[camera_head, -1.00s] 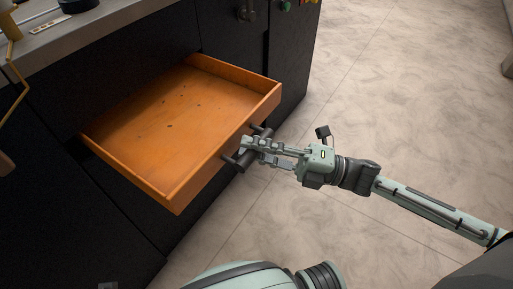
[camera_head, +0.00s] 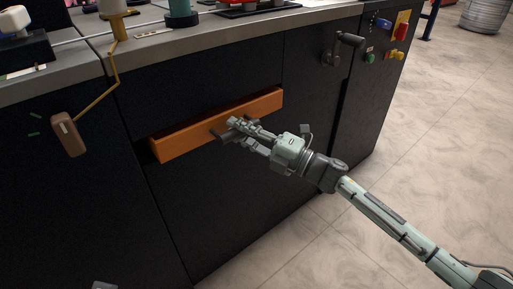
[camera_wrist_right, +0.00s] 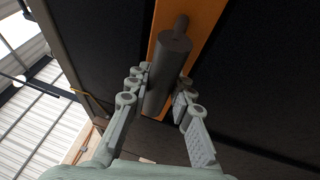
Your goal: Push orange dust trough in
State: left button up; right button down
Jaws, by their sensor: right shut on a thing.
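The orange dust trough (camera_head: 180,138) is a drawer in the black cabinet in the head view. It is nearly all the way in, with its orange front and a narrow strip of its top edge showing. Its dark bar handle (camera_head: 221,136) stands off the front. My right gripper (camera_head: 236,129) is shut on the handle. In the right wrist view the thick dark handle (camera_wrist_right: 168,75) lies between the two fingers, with the orange front (camera_wrist_right: 205,22) behind it.
The black cabinet (camera_head: 230,210) carries a grey worktop (camera_head: 150,42) with several items on it. A brown handle (camera_head: 68,135) on a yellow rod hangs at the left. A dark crank (camera_head: 343,48) and coloured controls (camera_head: 402,30) are at the right. The floor (camera_head: 420,150) to the right is clear.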

jog(key=shift+w+a, duration=0.3)
jog(key=shift+w, duration=0.15)
pick_arm(q)
jog(key=shift+s+d+r, duration=0.15)
jog(key=shift+r, duration=0.4)
pick_arm(e)
jog(key=shift+w+a+r, duration=0.1)
jog(key=shift+w, duration=0.2)
jog(key=c, duration=1.3)
grip_release()
jog(key=shift+a, duration=0.1)
jog(key=v, duration=1.2)
